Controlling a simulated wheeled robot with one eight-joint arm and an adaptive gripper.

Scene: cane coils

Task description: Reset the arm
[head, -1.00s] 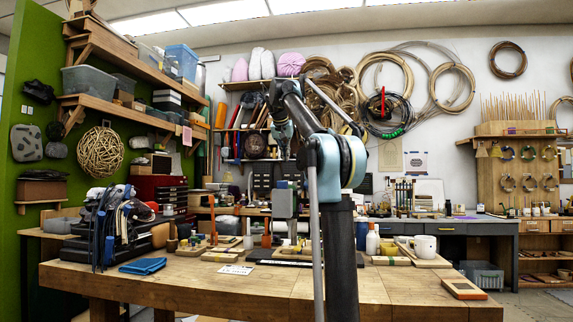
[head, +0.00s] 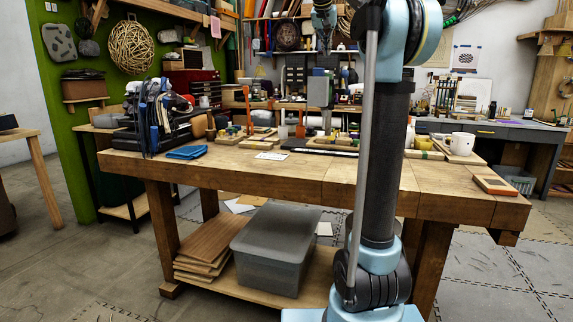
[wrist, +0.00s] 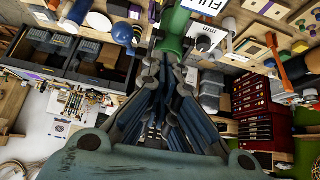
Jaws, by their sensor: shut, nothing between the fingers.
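My arm rises in front of the workbench (head: 300,178) in the head view, and its upper part runs out of the top of the picture. My gripper (head: 323,48) hangs small and dark at the top, above the back of the bench. In the wrist view my gripper (wrist: 168,72) points away from the camera, with its fingers together and nothing held. A green cylindrical thing (wrist: 172,28) shows beyond the fingertips; I cannot tell its distance.
A white mug (head: 459,143) stands at the bench's right, and a blue cloth (head: 186,152) lies at its left. A grey lidded bin (head: 275,250) and stacked boards (head: 205,245) sit on the lower shelf. The bench's front strip is mostly clear.

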